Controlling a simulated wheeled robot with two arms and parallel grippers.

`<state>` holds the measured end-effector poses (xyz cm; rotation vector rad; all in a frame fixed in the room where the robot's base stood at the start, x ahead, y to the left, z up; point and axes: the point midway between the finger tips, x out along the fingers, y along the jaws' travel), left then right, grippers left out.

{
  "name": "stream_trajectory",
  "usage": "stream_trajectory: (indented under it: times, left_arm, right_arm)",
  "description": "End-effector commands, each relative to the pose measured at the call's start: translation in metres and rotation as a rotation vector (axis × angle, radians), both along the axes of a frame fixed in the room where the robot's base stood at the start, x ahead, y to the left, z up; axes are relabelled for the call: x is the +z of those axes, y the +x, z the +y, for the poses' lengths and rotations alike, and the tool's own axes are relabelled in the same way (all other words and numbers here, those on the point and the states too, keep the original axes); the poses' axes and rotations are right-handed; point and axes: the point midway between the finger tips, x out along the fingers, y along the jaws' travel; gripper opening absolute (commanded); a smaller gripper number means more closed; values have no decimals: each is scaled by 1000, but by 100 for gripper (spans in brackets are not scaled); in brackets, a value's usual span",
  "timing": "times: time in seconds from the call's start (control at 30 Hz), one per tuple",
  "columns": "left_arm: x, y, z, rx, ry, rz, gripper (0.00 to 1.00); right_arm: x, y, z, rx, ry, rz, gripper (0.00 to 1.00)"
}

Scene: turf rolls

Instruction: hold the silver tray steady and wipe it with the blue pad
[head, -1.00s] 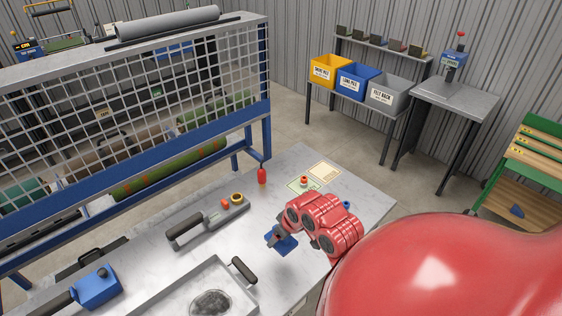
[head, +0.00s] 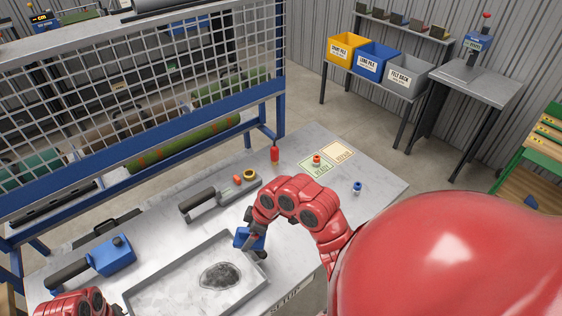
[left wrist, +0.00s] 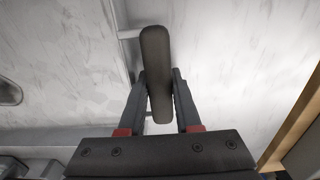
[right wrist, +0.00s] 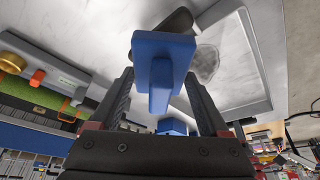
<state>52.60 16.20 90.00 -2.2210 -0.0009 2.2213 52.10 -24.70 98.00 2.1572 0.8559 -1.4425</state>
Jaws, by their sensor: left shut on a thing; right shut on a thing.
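The silver tray (head: 170,267) lies on the metal bench, with a dark smudge (head: 220,276) on its floor. My right gripper (right wrist: 158,80) is shut on the grip of the blue pad (right wrist: 178,46). In the head view the pad (head: 241,238) is at the tray's far right corner; whether it touches the tray is unclear. A dark tray handle (right wrist: 178,20) shows behind the pad in the right wrist view. My left gripper (left wrist: 159,78) is shut on the other dark handle (left wrist: 155,50).
A blue tool with a black handle (head: 112,256) and a grey tool (head: 205,203) lie behind the tray. A red bottle (head: 275,154), cards (head: 338,152) and a small blue-and-white item (head: 357,188) stand farther right. A mesh rack (head: 130,100) borders the bench's back.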

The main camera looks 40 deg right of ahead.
Motion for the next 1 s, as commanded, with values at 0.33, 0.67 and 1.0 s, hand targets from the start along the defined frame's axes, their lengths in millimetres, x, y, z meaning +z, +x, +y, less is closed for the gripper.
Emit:
stream_trajectory:
  times: [0.33, 0.67, 1.0]
  left_arm:
    - [-1, -1, 0, -1, -1, 3, 0]
    - [-1, -1, 0, -1, -1, 3, 0]
    - [-1, -1, 0, 0, -1, 3, 0]
  right_arm:
    - [0, -10, 129, 718, 0, -5, 35]
    - [-7, -16, 146, 821, 1, -4, 35]
    - [-37, -17, 146, 818, 2, 1, 35]
